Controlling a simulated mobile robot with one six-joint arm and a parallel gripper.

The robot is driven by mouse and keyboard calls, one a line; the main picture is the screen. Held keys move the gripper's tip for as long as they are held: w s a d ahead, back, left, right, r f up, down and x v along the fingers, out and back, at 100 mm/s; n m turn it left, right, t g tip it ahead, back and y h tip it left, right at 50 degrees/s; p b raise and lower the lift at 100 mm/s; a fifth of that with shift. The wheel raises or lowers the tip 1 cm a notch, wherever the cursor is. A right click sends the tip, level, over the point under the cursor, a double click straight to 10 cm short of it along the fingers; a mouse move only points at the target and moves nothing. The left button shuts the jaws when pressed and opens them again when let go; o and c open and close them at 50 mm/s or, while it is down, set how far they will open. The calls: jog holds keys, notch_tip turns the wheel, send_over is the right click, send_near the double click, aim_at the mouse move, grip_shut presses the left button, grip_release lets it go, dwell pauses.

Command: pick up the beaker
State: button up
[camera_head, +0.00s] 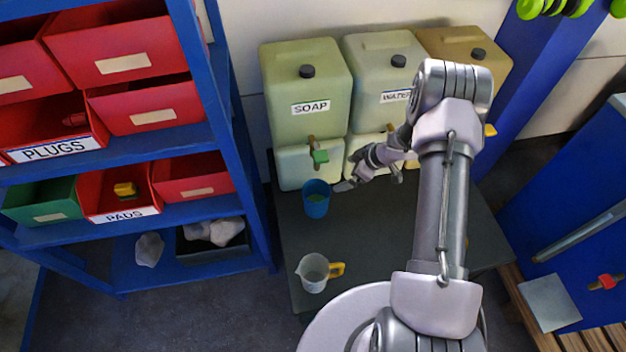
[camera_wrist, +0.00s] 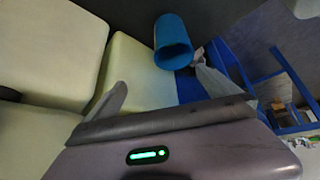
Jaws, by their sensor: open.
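A blue beaker (camera_head: 316,206) stands on the dark table, in front of the soap container and below its green tap. Something greenish shows inside it. In the wrist view the blue beaker (camera_wrist: 172,32) appears at top centre, beyond the fingertips. My gripper (camera_head: 369,184) is just right of the beaker, open and empty, apart from it. In the wrist view the gripper's two fingers (camera_wrist: 160,76) are spread wide, with nothing between them up close.
A clear jug (camera_head: 313,274) with a yellow handle stands near the table's (camera_head: 370,248) front left. The soap container (camera_head: 308,85), water container (camera_head: 380,70) and an amber one (camera_head: 465,50) line the back. A blue shelf (camera_head: 190,140) with red bins stands left. The table's middle is clear.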

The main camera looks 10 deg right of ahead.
aim_at(324, 193)
jog(key=shift+g+y, duration=0.3)
jog(key=b+x, duration=0.1)
jog(key=x, duration=0.3)
jog(key=s+b+x, duration=0.1)
jog(key=b+x, duration=0.1)
jog(key=x, duration=0.3)
jog(key=s+b+x, duration=0.1)
jog(key=b+x, duration=0.1)
jog(key=x, duration=0.2)
jog(key=shift+s+a+f, duration=0.1)
jog(key=shift+a+f, duration=0.1)
jog(key=shift+f, duration=0.5)
jog(key=b+x, duration=0.1)
jog(key=x, duration=0.1)
jog(key=b+x, duration=0.2)
jog(key=x, duration=0.1)
jog(key=shift+a+f, duration=0.15)
jog(key=shift+a, duration=0.25)
jog(key=shift+c, duration=0.2)
jog(key=c, duration=1.7)
